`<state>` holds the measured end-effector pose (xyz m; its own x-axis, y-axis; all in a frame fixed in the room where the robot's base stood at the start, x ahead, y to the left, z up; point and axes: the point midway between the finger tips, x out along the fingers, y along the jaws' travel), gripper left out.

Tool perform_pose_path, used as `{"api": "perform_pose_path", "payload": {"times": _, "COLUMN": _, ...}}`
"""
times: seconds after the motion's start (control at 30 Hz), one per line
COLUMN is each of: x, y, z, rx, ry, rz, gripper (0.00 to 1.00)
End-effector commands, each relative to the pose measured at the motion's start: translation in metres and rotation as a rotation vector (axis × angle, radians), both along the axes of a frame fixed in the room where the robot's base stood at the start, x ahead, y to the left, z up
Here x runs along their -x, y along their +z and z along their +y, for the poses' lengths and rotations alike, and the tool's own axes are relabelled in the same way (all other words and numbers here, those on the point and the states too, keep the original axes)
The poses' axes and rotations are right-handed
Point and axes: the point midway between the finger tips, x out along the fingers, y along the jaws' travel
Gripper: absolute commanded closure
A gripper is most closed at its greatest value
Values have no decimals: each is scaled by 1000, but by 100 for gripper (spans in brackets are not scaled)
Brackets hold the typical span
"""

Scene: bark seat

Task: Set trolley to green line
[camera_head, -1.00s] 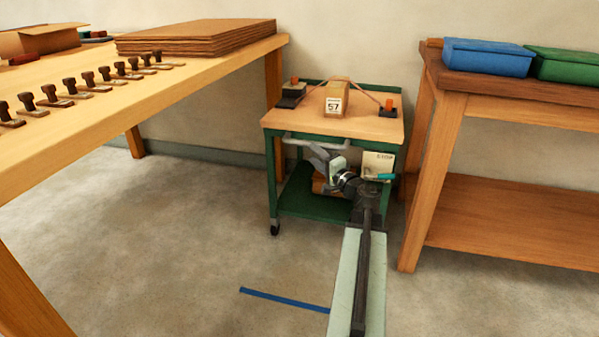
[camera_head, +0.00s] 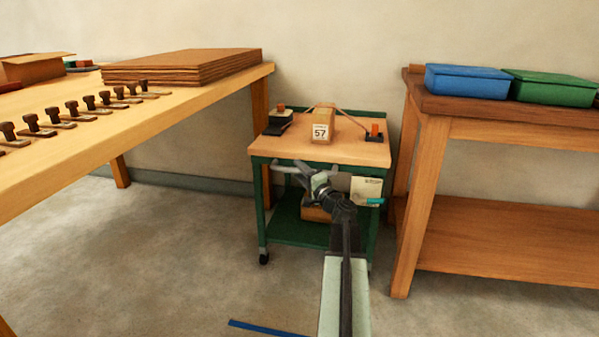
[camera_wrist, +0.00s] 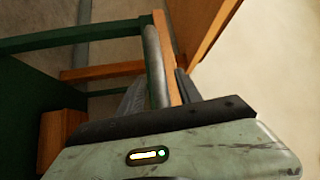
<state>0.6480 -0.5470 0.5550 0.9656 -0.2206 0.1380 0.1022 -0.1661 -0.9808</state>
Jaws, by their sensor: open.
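The trolley (camera_head: 264,215) has a green frame, a wooden top and a lower green shelf. It stands between two tables. Its pale grey handle (camera_head: 284,168) runs along the front under the top. My gripper (camera_head: 303,172) is at this handle, in front of the trolley. In the wrist view my gripper's fingers (camera_wrist: 158,92) are apart, with the grey handle bar (camera_wrist: 155,66) running between them. Whether they touch it, I cannot tell. A blue line (camera_head: 268,328) lies on the floor at the bottom; I see no green line.
A box marked 57 (camera_head: 322,126) is strapped on the trolley top. A long table with stamps (camera_head: 150,115) stands left; a wooden bench (camera_head: 440,190) with blue and green bins stands close on the right. The floor at left front is clear.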

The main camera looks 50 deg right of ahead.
Motion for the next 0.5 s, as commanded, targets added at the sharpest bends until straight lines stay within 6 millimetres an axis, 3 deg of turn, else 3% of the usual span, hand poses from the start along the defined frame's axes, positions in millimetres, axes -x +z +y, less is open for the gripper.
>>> {"api": "perform_pose_path", "payload": {"times": 0.07, "x": 0, "y": 0, "z": 0, "rx": 0, "ry": 0, "rz": 0, "gripper": 59}}
{"api": "perform_pose_path", "payload": {"times": 0.1, "x": 0, "y": 0, "z": 0, "rx": 0, "ry": 0, "rz": 0, "gripper": 64}}
{"api": "perform_pose_path", "payload": {"times": 0.23, "x": 0, "y": 0, "z": 1, "rx": 0, "ry": 1, "rz": 0, "gripper": 100}}
{"api": "perform_pose_path", "payload": {"times": 0.5, "x": 0, "y": 0, "z": 1, "rx": 0, "ry": 1, "rz": 0, "gripper": 100}}
